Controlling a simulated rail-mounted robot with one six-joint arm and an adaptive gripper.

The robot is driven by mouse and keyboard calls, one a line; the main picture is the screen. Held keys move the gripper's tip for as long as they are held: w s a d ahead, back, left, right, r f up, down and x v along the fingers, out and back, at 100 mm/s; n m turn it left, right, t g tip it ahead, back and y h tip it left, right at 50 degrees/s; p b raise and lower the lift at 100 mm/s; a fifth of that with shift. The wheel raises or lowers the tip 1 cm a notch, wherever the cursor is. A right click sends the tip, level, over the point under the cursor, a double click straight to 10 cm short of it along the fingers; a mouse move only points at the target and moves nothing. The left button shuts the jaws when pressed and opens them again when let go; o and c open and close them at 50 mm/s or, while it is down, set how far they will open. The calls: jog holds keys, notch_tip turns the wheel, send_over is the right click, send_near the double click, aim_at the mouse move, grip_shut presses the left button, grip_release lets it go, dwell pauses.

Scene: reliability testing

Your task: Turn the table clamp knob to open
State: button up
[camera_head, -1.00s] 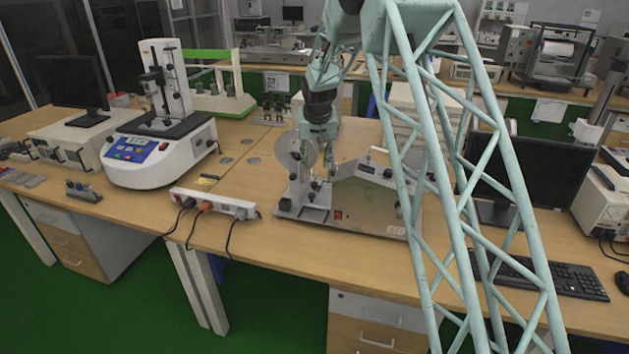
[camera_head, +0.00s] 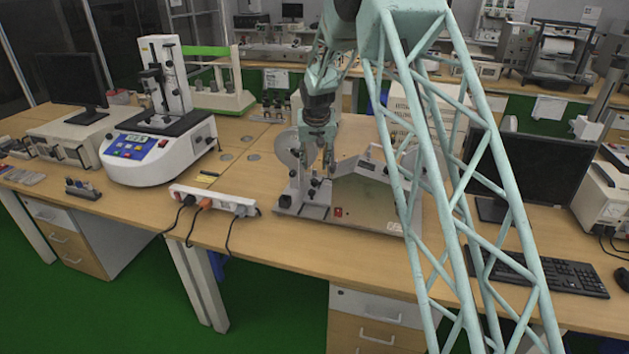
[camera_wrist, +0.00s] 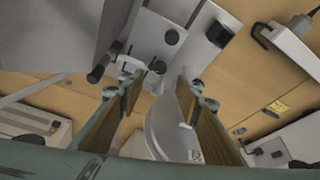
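A grey test machine (camera_head: 365,205) stands on the bench, with a light base plate and a clamp area at its left end. In the wrist view the clamp area (camera_wrist: 150,45) shows small black knobs, one round (camera_wrist: 172,37) and one near the fingertips (camera_wrist: 158,67). I cannot tell for sure which one is the table clamp knob. My gripper (camera_wrist: 162,88) is open, its two wood-coloured pads apart, pointing down over the clamp area. No object shows held between the pads. In the head view my gripper (camera_head: 317,168) is small, and contact with a knob cannot be made out.
A pale disc (camera_head: 289,148) stands left of my gripper; its curved edge also shows between the pads in the wrist view. A power strip (camera_head: 213,200) with cables lies at the front edge. A white instrument (camera_head: 160,148) stands left, a black monitor (camera_head: 530,178) right.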

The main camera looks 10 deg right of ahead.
aim_at(315, 180)
jog(key=shift+b+x, duration=0.85)
jog(key=shift+x, duration=4.7)
jog(key=shift+c, duration=0.6)
jog(key=c, duration=0.7)
